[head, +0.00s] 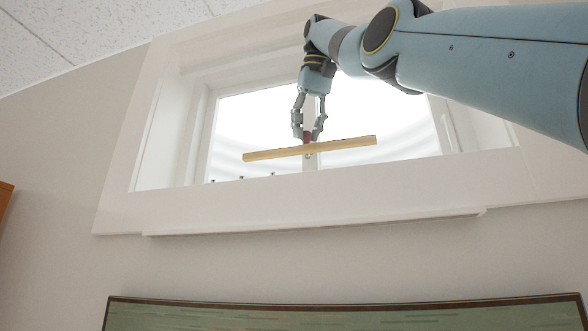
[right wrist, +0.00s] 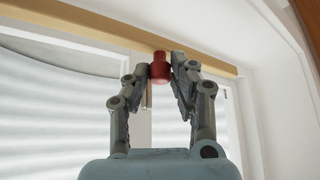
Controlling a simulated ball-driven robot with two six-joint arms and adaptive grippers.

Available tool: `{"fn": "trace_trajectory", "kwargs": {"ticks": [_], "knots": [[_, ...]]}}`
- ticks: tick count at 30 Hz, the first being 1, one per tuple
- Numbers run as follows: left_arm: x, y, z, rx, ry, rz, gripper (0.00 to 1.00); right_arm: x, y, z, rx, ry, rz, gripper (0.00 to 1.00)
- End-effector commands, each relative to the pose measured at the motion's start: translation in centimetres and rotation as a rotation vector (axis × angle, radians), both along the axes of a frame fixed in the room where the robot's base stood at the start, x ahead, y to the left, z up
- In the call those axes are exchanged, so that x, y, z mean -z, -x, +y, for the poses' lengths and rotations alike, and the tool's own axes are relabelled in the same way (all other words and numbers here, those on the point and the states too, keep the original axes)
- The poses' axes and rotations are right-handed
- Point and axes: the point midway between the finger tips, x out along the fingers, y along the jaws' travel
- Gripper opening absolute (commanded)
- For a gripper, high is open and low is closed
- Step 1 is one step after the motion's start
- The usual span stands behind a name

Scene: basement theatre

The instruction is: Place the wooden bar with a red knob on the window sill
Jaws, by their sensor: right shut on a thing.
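The wooden bar (head: 270,154) is a long pale stick. It hangs level, slightly tilted up to the right, in front of the window in the head view. Its red knob (head: 307,137) sits at its middle. My right gripper (head: 308,134) is above the bar, with its fingers shut around the knob. In the right wrist view the bar (right wrist: 100,22) crosses the top, and the red knob (right wrist: 160,68) is between the fingertips. The window sill (head: 320,184) is the white ledge below the window; its top surface is mostly hidden from this low angle. My left gripper is not in view.
The white window recess has side walls (head: 172,135) on both sides and a bright pane (head: 250,120) behind the bar. Several small dark items (head: 241,178) show at the sill's left. A green framed board (head: 340,315) is on the wall below.

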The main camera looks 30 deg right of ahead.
Motion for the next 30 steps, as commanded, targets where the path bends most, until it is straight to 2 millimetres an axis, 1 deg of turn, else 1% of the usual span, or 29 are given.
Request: {"fn": "trace_trajectory", "kwargs": {"ticks": [1,3,6,8,13,20,22,24,30], "knots": [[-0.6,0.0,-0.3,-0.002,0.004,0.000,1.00,0.6,-1.3,0.3,0.000,0.001,0.002,0.00],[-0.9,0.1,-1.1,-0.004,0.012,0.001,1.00,1.4,-2.8,0.6,-0.002,0.000,0.002,0.00],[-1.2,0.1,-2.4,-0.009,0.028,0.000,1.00,2.7,-4.6,0.9,-0.001,0.001,0.000,0.00],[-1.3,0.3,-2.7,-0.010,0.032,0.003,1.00,3.2,-5.3,1.1,-0.001,0.001,0.000,0.00],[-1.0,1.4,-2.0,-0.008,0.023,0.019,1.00,3.8,-5.4,1.0,0.000,-0.001,-0.003,0.00],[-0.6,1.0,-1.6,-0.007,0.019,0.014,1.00,5.4,-5.5,1.0,0.001,0.000,-0.003,0.00],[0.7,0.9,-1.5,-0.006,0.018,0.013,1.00,6.6,-5.3,1.0,0.000,0.001,-0.002,0.00],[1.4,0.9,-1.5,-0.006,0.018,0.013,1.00,7.2,-5.3,1.0,0.000,0.000,-0.001,0.00],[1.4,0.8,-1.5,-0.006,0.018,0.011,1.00,7.2,-5.3,1.0,-0.001,-0.001,-0.001,0.00]]}}
